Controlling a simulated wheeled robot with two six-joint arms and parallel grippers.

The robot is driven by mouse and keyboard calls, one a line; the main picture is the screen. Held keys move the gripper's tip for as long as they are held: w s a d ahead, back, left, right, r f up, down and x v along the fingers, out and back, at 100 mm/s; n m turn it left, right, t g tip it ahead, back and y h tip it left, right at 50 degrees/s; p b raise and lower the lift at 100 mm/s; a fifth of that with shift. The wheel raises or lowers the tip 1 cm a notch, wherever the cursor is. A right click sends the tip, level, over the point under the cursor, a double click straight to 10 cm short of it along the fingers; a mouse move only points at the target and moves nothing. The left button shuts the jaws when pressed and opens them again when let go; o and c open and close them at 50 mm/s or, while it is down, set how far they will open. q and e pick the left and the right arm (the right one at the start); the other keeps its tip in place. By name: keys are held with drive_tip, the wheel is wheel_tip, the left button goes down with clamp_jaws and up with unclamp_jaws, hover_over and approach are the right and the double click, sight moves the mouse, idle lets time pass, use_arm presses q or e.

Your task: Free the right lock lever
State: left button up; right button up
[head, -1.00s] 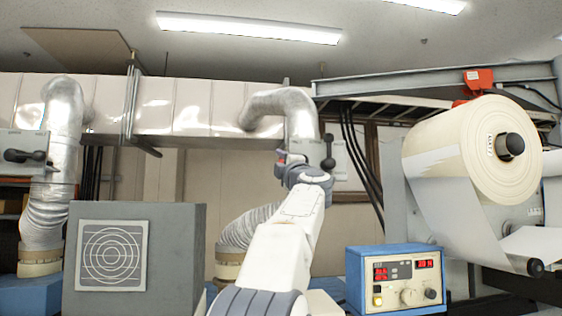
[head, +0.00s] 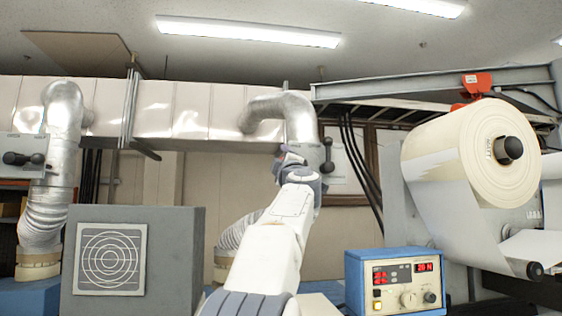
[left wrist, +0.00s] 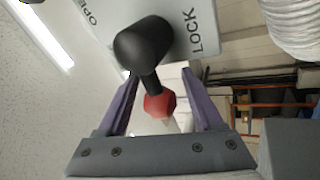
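The right lock lever (head: 327,154) is black and stands roughly upright on a small grey plate on the right bent duct. In the left wrist view its black hub (left wrist: 143,45) and a rod with a red end (left wrist: 160,104) show close up. The light plate (left wrist: 185,28) behind reads OPEN to the left and LOCK to the right. My left gripper (head: 288,155) is beside the lever, partly covering the plate. In the wrist view its two purple fingers (left wrist: 160,80) are apart, one on each side of the red end, with gaps visible. My right gripper is not in view.
Another plate with a black lever (head: 25,158) is on the left duct. A grey box with a ring pattern (head: 108,258), a blue control box (head: 396,281) and a large paper roll (head: 475,150) stand nearer. Dark cables hang right of the right lever.

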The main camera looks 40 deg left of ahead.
use_arm(q)
drive_tip(key=b+v, duration=0.7)
drive_tip(key=v, duration=0.3)
drive_tip(key=shift+s+d, duration=0.15)
drive_tip(key=shift+d, duration=0.05)
